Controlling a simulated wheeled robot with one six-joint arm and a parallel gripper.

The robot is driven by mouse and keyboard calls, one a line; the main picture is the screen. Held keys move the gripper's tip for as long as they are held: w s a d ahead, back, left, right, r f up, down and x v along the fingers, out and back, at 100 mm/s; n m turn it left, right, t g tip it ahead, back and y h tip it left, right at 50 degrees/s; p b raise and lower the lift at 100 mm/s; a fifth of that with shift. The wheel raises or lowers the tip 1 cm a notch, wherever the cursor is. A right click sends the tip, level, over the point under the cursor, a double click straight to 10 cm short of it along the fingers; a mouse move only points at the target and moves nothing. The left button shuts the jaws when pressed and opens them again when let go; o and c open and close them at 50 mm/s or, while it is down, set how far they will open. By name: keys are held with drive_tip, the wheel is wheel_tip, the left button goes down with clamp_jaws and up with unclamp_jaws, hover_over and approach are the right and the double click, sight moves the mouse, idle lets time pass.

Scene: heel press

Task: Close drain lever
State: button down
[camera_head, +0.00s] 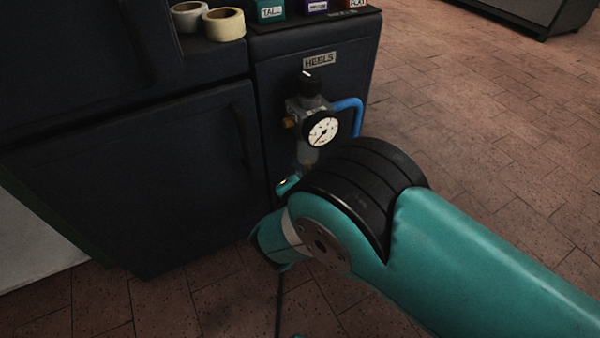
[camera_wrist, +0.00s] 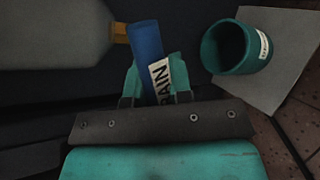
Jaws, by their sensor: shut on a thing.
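The drain lever is a blue bar (camera_wrist: 146,42) with a white label that reads partly "RAIN" in the wrist view. It is joined at its upper part to a brass stub (camera_wrist: 119,33) on the end of a grey bowl (camera_wrist: 50,35). The lever lies crosswise to the bowl, slightly tilted. My gripper (camera_wrist: 153,78) has its teal fingers shut on the lever's labelled part. In the head view the pressure gauge (camera_head: 322,130) and regulator sit on the dark cabinet front under a "HEELS" sign (camera_head: 319,60). My arm hides the lever there.
A teal cup (camera_wrist: 243,47) with a white label stands on a grey sheet (camera_wrist: 285,75), right of the lever. A blue hose (camera_head: 353,112) curves beside the gauge. Tape rolls (camera_head: 224,24) sit on the cabinet top. The tiled floor (camera_head: 480,110) is open at right.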

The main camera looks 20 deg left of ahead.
drive_tip(key=shift+s+a+r+m+g+y+p, duration=0.1)
drive_tip(key=shift+s+r+m+g+y+p, duration=0.15)
drive_tip(key=shift+m+g+p, duration=0.45)
drive_tip(key=c, duration=1)
unclamp_jaws()
drive_tip(key=shift+c, duration=0.2)
drive_tip(key=shift+r, duration=0.15)
drive_tip(key=shift+s+r+p, duration=0.2)
drive_tip(key=shift+s+p, duration=0.1)
drive_tip(key=shift+p, duration=0.1)
drive_tip(key=p+v, duration=0.7)
drive_tip(key=v, duration=0.9)
drive_tip(key=shift+s+d, duration=0.2)
drive_tip(key=shift+d, duration=0.1)
